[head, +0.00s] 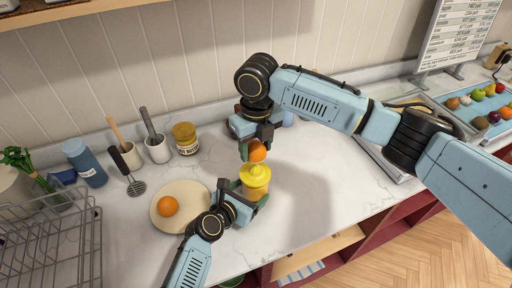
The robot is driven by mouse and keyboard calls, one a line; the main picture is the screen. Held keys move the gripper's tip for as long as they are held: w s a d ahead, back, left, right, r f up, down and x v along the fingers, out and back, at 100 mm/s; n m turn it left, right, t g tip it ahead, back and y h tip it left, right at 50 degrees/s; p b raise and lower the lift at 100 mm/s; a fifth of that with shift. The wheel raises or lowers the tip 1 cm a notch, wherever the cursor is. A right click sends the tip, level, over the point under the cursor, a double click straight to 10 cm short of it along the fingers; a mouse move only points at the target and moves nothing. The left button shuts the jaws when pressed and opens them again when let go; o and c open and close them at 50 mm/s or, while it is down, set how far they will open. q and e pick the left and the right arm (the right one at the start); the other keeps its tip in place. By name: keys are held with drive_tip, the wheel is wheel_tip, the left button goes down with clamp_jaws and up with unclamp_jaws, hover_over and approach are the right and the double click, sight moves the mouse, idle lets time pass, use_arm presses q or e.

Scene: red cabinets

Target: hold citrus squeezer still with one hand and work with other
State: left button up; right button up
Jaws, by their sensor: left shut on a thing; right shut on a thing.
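The yellow citrus squeezer (256,186) stands upright on the pale marble counter. My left gripper (247,196) is shut on the squeezer from the lower left, with green fingers around its body. An orange fruit piece (258,152) is just above the squeezer's top. My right gripper (256,146) is shut on this piece from behind and above; I cannot tell whether the piece touches the squeezer. Another orange (168,206) lies on a round beige plate (163,222) left of my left gripper.
A wire dish rack (50,240) is at left. A fruit tray (480,108) is far right. The counter right of the squeezer is clear.

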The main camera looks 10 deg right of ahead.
idle(0.3)
use_arm(q)
drive_tip(key=o, duration=1)
drive_tip(key=shift+o, duration=0.2)
drive_tip(key=v, duration=1.2)
drive_tip(key=shift+s+f, duration=0.1)
use_arm(e)
drive_tip(key=shift+s+f, duration=0.1)
